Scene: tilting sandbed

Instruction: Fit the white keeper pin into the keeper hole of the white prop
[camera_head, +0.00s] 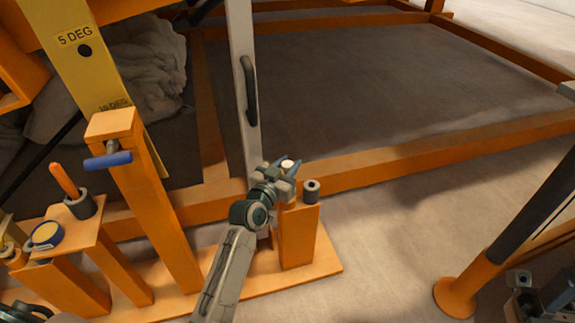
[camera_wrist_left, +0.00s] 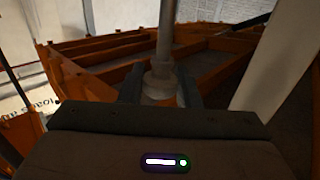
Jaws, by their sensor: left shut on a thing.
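The white prop (camera_head: 244,95) is a tall pale bar with a black handle, standing at the front edge of the sandbed. It also shows as a slanted pale bar at the right of the left wrist view (camera_wrist_left: 278,60). My left gripper (camera_head: 286,167) is just right of the prop's lower part, shut on the white keeper pin (camera_head: 288,163). In the left wrist view the pin (camera_wrist_left: 163,45) stands up between the two dark fingers. The keeper hole cannot be made out. A grey part at the lower right (camera_head: 525,298) may be my right gripper; its jaws are unclear.
An orange post (camera_head: 298,238) with a grey ring holder (camera_head: 311,190) stands beside my left gripper. The orange sandbed frame (camera_head: 400,160) runs behind. At left are a post with a blue-handled pin (camera_head: 108,160) and a yellow plate marked 5 DEG (camera_head: 75,50).

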